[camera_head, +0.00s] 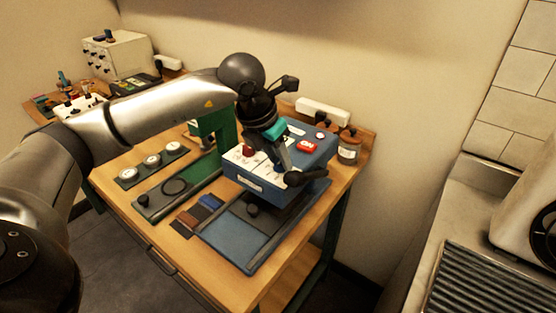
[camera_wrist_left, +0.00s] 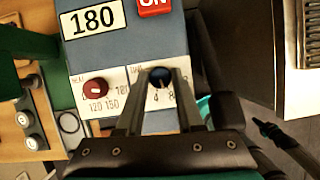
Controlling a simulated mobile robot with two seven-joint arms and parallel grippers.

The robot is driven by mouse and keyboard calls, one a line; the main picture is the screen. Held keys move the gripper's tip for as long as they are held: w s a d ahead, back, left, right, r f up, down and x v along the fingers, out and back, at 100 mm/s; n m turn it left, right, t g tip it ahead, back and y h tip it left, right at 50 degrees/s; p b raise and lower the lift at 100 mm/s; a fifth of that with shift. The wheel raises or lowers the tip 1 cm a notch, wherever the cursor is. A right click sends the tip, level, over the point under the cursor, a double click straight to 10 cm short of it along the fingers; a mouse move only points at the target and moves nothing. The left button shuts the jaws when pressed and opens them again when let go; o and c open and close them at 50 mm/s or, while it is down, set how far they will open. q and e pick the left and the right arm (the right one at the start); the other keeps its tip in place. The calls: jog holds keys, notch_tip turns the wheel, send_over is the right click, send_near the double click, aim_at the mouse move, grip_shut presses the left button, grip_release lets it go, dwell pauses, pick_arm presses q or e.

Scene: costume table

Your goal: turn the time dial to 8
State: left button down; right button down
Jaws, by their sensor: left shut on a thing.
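The blue press box (camera_head: 318,160) stands on the wooden table, its white front panel facing me. It also shows in the left wrist view (camera_wrist_left: 170,38), with a "180" display and a red ON button. The time dial (camera_wrist_left: 160,77) is a small dark blue knob on the panel's right part. A 4 and an 8 are partly visible below it; its exact setting cannot be read. My left gripper (camera_wrist_left: 160,84) is shut on the dial, one finger on each side. In the head view this gripper (camera_head: 284,174) covers the dial. My right gripper is not in view.
The red heat dial (camera_wrist_left: 95,87) sits left of the time dial. The blue base plate (camera_head: 240,233) lies before the box. A green press (camera_head: 216,128) stands to its left, and a jar (camera_head: 349,147) to its right.

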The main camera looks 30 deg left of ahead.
pick_arm(q)
jog(key=shift+n+y+b, duration=0.4)
jog(key=shift+n+y, duration=0.2)
jog(key=shift+n, duration=0.7)
jog(key=c, duration=0.5)
grip_release()
jog(key=shift+c, duration=0.2)
jog(key=p+v, duration=0.1)
jog(key=v, duration=1.4)
jog(key=shift+d+r, duration=0.1)
